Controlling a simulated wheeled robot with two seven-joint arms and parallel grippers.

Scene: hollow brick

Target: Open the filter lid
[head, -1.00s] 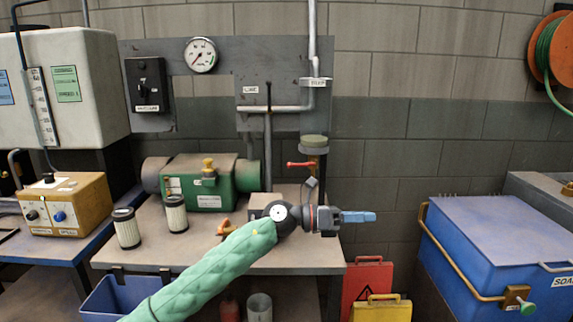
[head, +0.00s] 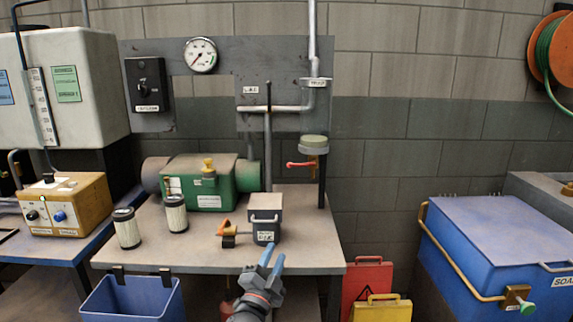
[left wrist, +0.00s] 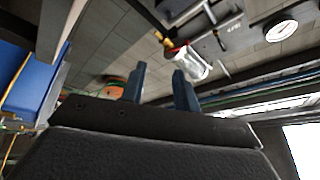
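A small dark grey box (head: 265,233) with a lighter flat top (head: 265,202) stands on the bench. It has a handle and a label on its front, and its top looks closed. I take it to be the filter housing with its lid. An orange-handled part (head: 226,230) is at its left side. My left gripper (head: 272,258) is in front of and below the box, near the bench's front edge, with its blue fingers pointing up toward it. The fingers stand apart and empty in the left wrist view (left wrist: 159,80). My right gripper is out of view.
Two filter cartridges (head: 127,229) (head: 176,214) stand left on the bench (head: 210,258). Behind are a green pump (head: 205,180) and a pipe with a red lever (head: 299,164). A blue bin (head: 130,300) hangs at the front. A blue tank (head: 490,245) is at right.

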